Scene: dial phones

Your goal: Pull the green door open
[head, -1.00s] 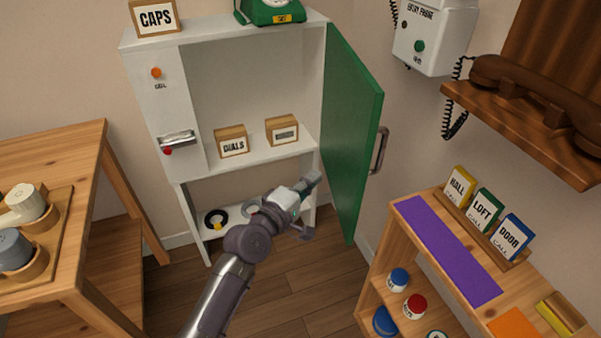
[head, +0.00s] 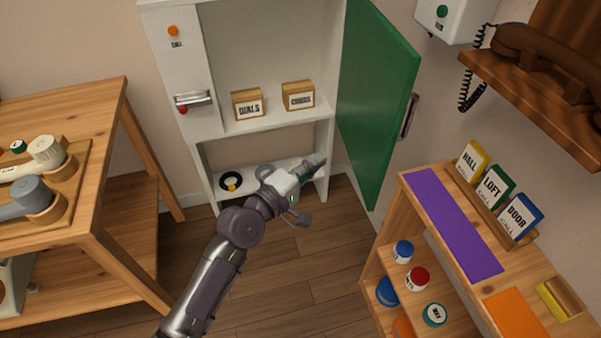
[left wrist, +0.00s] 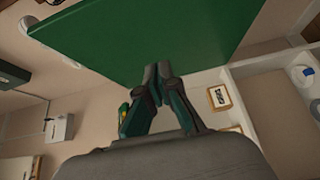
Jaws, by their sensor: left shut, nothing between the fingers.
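The green door (head: 374,100) is hinged on the right side of the white cabinet (head: 205,130) and stands swung wide open, showing its inner face. A metal handle (head: 409,117) is on its outer side, toward the right wall. My left gripper (head: 318,162) is in front of the cabinet's lower right part, left of the door's lower area. In the left wrist view the door (left wrist: 150,45) fills the upper part, beyond the fingertips (left wrist: 157,72), which are together and empty. I cannot tell whether they touch the door. My right gripper does not show.
Inside the cabinet are boxes marked DIALS (head: 248,104) and another (head: 298,96). A wooden table (head: 95,130) stands at left. A wooden shelf unit (head: 410,195) with cards and jars stands at right, near the door. Wooden floor (head: 290,270) between them is free.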

